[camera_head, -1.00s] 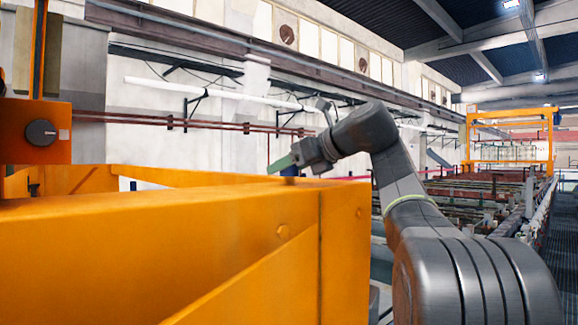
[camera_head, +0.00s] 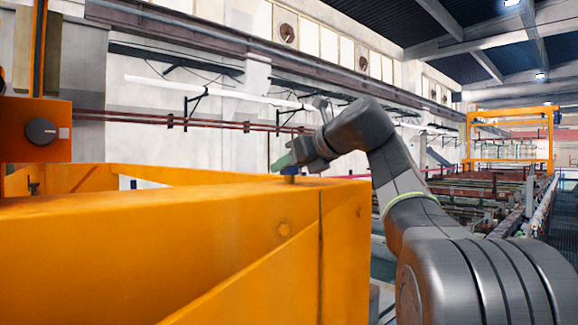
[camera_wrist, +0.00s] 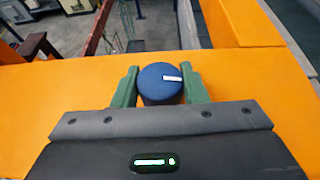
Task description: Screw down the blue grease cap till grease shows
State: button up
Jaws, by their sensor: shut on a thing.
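The blue grease cap (camera_wrist: 157,84) is round, with a white mark on its top that points right in the wrist view. My gripper (camera_wrist: 160,90) has one green finger on each side of it and is shut on it. The cap stands at the orange beam (camera_wrist: 60,88). No grease shows, and the cap's lower part is hidden. In the head view my gripper (camera_head: 290,160) is low over the far edge of the orange beam (camera_head: 180,225). A small bluish piece shows just under the fingers there.
An orange post with a box and dark knob (camera_head: 40,132) stands at the left. Pipes run along the white wall behind. Rows of tanks and racks (camera_head: 480,195) reach back to an orange gantry (camera_head: 510,115) on the right.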

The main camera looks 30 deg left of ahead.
jog(key=m+t+h, duration=0.1)
jog(key=m+t, duration=0.1)
jog(key=t, duration=0.1)
jog(key=m+t+h, duration=0.1)
jog(key=m+t, duration=0.1)
jog(key=m, duration=0.1)
jog(key=shift+r+t+h, duration=0.1)
jog(key=shift+t+h, duration=0.3)
jog(key=shift+m, duration=0.4)
jog(key=o, duration=1)
jog(key=shift+d, duration=0.1)
jog(key=b+v, duration=0.1)
jog(key=v, duration=1.2)
jog(key=shift+s+d+r+b, duration=0.1)
jog(key=shift+s+r+b, duration=0.05)
jog(key=shift+s+b, duration=0.2)
